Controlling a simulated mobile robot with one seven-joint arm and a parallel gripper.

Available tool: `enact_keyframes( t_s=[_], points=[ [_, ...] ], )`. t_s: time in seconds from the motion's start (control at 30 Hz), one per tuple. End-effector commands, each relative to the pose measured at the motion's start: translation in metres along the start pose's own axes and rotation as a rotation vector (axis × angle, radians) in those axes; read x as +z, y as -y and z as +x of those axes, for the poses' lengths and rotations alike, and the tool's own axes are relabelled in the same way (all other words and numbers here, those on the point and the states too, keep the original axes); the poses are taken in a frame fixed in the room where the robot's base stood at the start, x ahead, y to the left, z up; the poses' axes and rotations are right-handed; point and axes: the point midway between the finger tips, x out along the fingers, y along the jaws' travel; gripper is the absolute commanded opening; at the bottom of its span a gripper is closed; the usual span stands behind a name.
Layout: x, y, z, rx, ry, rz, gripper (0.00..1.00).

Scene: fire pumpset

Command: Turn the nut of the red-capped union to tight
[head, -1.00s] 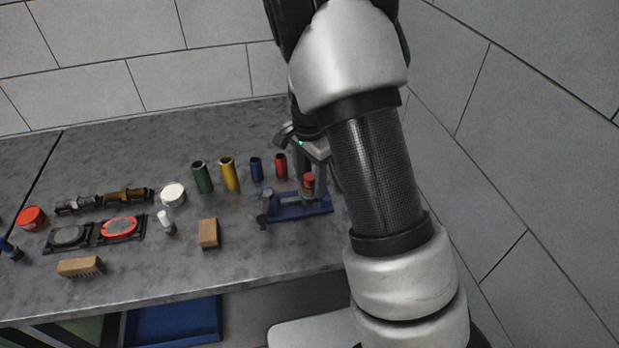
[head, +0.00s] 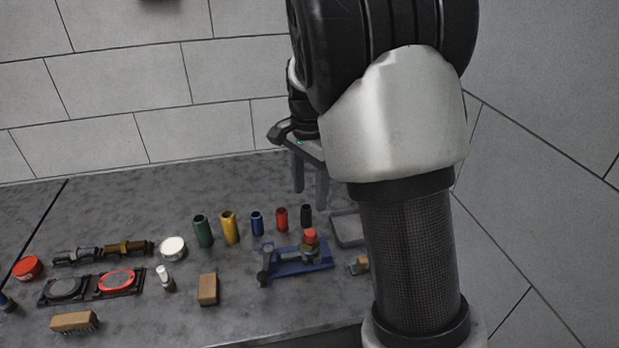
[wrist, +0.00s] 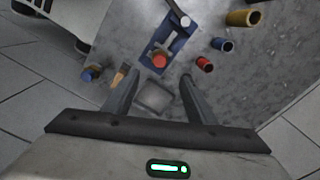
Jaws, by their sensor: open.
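The red-capped union (head: 310,242) stands upright at the right end of a blue holder (head: 284,265) on the grey bench. Its red cap (wrist: 160,60) also shows in the wrist view, beyond my fingertips. The nut below the cap is small and hard to make out, so its turn cannot be told. My gripper (head: 310,190) is open and empty, fingers pointing down, raised above and behind the union and apart from it. In the wrist view the two fingers (wrist: 158,82) are spread wide with nothing between them.
Green (head: 203,231), yellow (head: 229,227), blue, red (head: 281,218) and black sleeves stand in a row behind the holder. A shallow grey tray (head: 349,229) lies right of it. A wooden block (head: 208,289) is at the left. The tiled wall is close behind.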

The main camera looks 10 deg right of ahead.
Motion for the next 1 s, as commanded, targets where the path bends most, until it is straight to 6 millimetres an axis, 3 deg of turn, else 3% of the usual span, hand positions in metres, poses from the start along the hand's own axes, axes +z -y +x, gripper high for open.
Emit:
enact_keyframes(
  t_s=[0.2,0.67,0.83,1.0],
  points=[
    [0.0,0.0,-0.026,-0.001,-0.001,0.0,0.52],
    [0.001,-0.003,-0.034,-0.009,0.002,-0.013,0.52],
    [0.013,-0.032,-0.074,-0.088,0.007,-0.149,0.52],
    [0.039,-0.087,-0.124,-0.208,-0.046,-0.417,0.52]
  ],
)
